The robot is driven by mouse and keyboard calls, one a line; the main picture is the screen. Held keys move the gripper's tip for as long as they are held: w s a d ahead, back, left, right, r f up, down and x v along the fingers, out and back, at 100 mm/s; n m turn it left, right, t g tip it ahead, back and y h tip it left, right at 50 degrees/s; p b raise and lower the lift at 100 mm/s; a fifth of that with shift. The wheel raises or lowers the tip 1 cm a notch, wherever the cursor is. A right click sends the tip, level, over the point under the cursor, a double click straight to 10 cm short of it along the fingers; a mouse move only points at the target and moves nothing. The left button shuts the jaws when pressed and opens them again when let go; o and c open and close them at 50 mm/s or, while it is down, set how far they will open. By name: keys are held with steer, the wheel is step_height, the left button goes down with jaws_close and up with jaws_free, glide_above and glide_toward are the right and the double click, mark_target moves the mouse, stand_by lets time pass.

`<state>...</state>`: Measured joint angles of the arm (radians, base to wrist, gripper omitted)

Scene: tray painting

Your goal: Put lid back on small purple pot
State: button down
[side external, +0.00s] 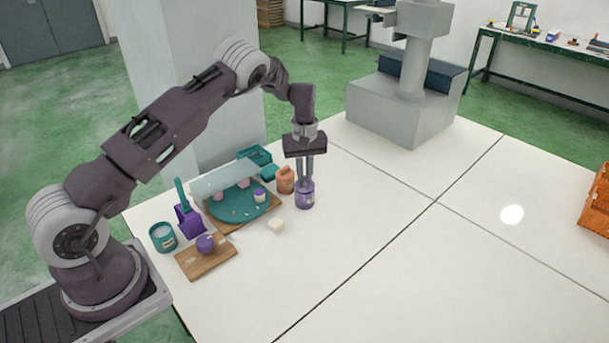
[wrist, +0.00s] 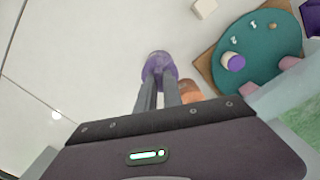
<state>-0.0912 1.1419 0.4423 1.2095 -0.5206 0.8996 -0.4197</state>
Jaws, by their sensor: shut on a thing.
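The small purple pot (side external: 305,201) stands upright on the white table, with a pale label on its side. My gripper (side external: 306,181) is directly above it, fingers pointing down and shut on the purple lid at its top. In the wrist view the pot (wrist: 157,56) shows beyond the fingertips, and my gripper (wrist: 159,84) partly covers the lid. I cannot tell whether the lid is fully seated or a small gap remains.
An orange jar (side external: 285,181) stands close left of the pot. A teal round tray (side external: 226,211) holds a white pot with a purple top (side external: 260,196). A cream block (side external: 276,226), wooden board (side external: 217,259), purple holder (side external: 188,221) and teal cup (side external: 162,238) are nearby.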

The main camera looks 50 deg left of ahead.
stand_by(0.4)
steer(key=c, duration=0.9)
jaws_free()
steer(key=shift+r, duration=3.5)
jaws_close()
steer(key=shift+f, duration=0.2)
